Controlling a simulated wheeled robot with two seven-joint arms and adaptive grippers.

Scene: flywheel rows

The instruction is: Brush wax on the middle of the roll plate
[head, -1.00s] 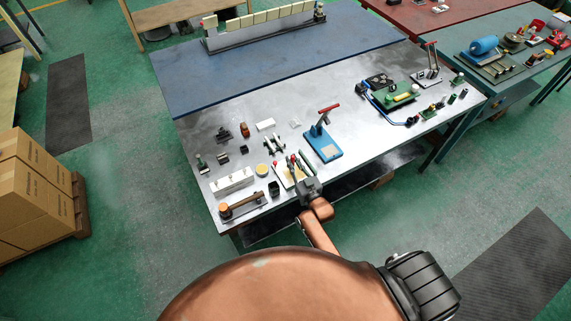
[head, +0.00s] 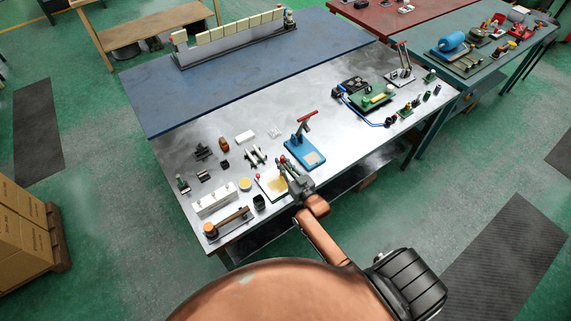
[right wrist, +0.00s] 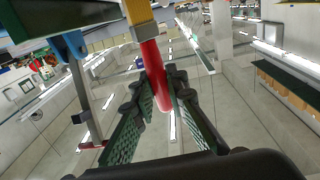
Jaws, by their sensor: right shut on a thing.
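The pale roll plate (head: 267,189) lies near the front edge of the metal table, with a tan-yellow patch on its right part. My right gripper (head: 287,168) is at the plate's right edge in the head view and covers part of it. The brush's tip is cut off there, so contact with the plate cannot be told. A round yellow tin (head: 245,184), perhaps the wax, stands left of the plate. My left gripper is not in view.
A blue-based press (head: 306,153) with a red lever stands just right of my gripper. Bare metal shows behind the small parts.

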